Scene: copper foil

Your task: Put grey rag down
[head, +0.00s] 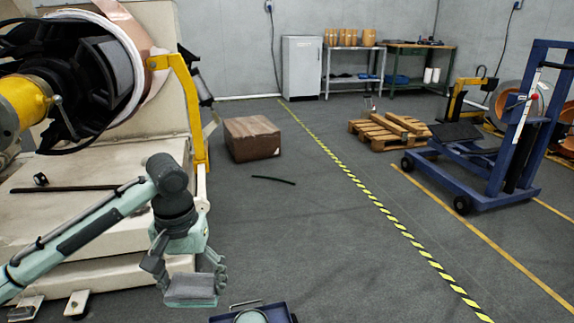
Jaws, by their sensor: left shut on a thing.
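My left gripper (187,270) hangs from the teal arm that comes in from the left, in front of the pale machine base. It is shut on the grey rag (190,288), which looks like a flat, folded grey piece between the fingers. The rag is held up and seems clear of the floor, though its exact height is hard to judge. The fingers hide part of it. My right gripper is not in view.
The pale machine (95,215) with a large copper roll (140,40) fills the left. A blue tray (278,312) is at the bottom edge. A cardboard box (252,138), black strip (273,180), pallet (385,135) and blue lift cart (500,170) stand beyond. The middle floor is mostly clear.

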